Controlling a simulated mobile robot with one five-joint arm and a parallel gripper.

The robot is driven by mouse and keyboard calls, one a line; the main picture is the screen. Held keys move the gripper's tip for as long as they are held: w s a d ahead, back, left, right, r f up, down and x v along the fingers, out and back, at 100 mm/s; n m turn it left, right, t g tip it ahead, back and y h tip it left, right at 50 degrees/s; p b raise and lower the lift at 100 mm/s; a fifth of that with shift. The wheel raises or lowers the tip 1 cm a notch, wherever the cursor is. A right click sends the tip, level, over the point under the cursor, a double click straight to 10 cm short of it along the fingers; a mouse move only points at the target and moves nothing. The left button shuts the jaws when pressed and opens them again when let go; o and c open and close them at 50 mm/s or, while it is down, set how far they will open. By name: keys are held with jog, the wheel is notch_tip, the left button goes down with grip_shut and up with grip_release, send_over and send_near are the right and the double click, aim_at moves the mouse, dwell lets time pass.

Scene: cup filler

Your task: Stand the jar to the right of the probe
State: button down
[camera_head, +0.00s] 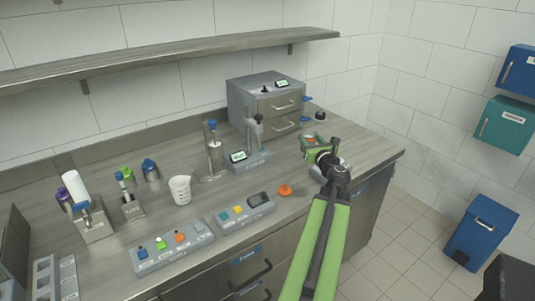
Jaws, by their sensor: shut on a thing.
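My gripper (314,147), with green jaws, is over the right part of the counter. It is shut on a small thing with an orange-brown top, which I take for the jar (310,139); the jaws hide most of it. I cannot tell whether it touches the counter. The probe (258,130) looks like the upright grey holder on a meter with a small lit display (238,156), left of my gripper.
A grey drawer cabinet (264,109) stands behind the meter. An orange knob-like thing (285,190) lies near the counter's front edge. A white beaker (180,190), button panels (173,248) and several capped bottles are at left. Bare counter (365,150) lies right of my gripper.

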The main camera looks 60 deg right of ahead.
jog(key=shift+s+d, duration=0.15)
jog(key=shift+d+f, duration=0.1)
jog(key=shift+f, duration=0.05)
jog(key=w+f+b, duration=0.5)
jog(key=w, duration=0.1)
jog(key=w+f+b, duration=0.6)
jog(key=shift+b, duration=0.3)
jog(key=shift+r, duration=0.2)
jog(key=shift+f, duration=0.2)
jog(key=c, duration=0.7)
grip_release()
